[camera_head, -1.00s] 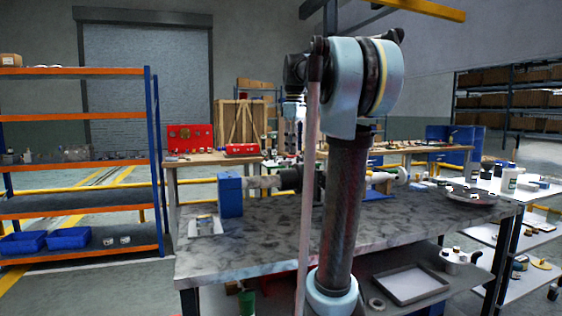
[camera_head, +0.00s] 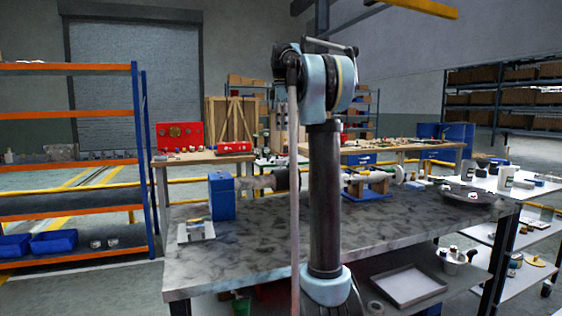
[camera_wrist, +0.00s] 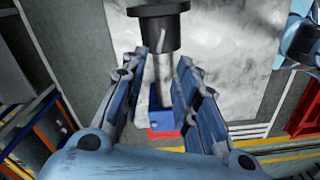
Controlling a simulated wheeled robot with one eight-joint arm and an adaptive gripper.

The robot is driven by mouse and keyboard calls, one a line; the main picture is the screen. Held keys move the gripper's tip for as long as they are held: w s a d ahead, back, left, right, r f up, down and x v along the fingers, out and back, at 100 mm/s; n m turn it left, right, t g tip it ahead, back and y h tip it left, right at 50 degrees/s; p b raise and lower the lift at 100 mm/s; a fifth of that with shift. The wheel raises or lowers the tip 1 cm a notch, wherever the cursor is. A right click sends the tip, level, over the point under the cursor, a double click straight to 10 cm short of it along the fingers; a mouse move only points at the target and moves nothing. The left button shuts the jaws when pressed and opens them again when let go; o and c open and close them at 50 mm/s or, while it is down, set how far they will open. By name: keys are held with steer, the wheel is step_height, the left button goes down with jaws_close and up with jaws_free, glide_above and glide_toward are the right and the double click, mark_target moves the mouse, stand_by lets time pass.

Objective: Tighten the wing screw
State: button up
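I cannot make out the wing screw in either view. In the wrist view my gripper (camera_wrist: 162,62) is open. Its two blue-grey fingers stand apart on either side of a grey shaft (camera_wrist: 163,84), and I cannot tell how far below them it lies. A dark flange (camera_wrist: 157,24) is at the top of that view, and a blue block (camera_wrist: 164,122) is at the shaft's lower end. In the head view a blue block (camera_head: 222,196) and a pale shaft (camera_head: 257,182) sit on the bench, left of my arm.
The grey mottled bench top (camera_head: 255,240) is mostly clear in front. A small plate (camera_head: 196,230) lies at its left, a blue stand (camera_head: 366,190) right of my arm, and a round dark tray (camera_head: 467,195) farther right. An orange and blue shelf (camera_head: 75,160) stands left.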

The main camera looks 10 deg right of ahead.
mark_target(281, 164)
step_height(281, 164, down, 14)
steer(key=shift+a+f, duration=0.1)
stand_by(0.5)
jaws_close()
